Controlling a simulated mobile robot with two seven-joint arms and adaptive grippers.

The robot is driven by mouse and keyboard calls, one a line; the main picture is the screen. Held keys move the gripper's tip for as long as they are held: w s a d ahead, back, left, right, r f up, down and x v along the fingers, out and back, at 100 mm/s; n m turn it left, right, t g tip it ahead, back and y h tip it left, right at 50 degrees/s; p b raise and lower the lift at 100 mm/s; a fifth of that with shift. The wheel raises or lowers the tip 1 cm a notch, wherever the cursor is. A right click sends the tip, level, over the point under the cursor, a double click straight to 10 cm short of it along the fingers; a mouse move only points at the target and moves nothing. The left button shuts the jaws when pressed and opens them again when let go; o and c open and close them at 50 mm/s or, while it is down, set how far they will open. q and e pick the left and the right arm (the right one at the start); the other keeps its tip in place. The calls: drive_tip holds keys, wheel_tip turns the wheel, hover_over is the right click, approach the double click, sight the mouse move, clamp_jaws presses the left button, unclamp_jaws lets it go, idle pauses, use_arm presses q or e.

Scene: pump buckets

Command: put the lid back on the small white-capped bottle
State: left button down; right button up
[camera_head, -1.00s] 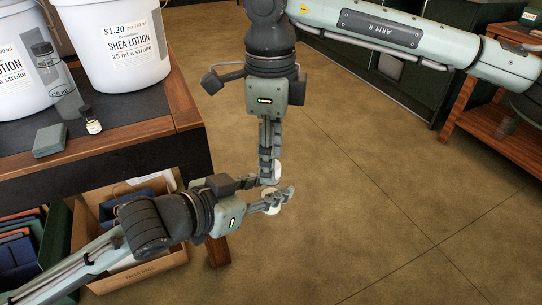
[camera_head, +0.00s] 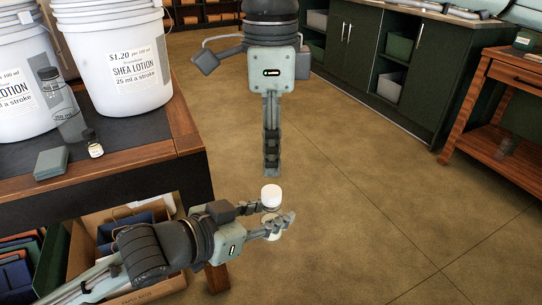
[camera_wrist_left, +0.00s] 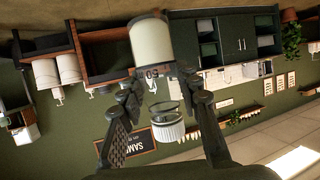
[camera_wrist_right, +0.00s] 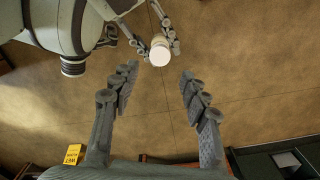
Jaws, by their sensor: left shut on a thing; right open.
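My left gripper (camera_head: 270,222) is shut on the small bottle (camera_wrist_left: 152,42), which it holds over the floor beside the table. The bottle is pale with a clear upper part; my fingers cover some of its middle. The ribbed white lid (camera_wrist_left: 171,131) is on the bottle's mouth end, and it shows on top in the head view (camera_head: 271,195) and right wrist view (camera_wrist_right: 160,50). I cannot tell whether it is fully seated. My right gripper (camera_wrist_right: 158,86) is open and empty, above and apart from the lid; in the head view its fingers (camera_head: 272,170) overlap each other.
A cardboard box (camera_head: 160,287) is below. Open floor lies to the right.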

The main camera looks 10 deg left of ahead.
sight(271, 191)
idle(0.4)
drive_tip(key=shift+f, duration=3.9)
drive_tip(key=shift+c, duration=0.6)
clamp_jaws()
drive_tip(key=shift+o, duration=1.4)
unclamp_jaws()
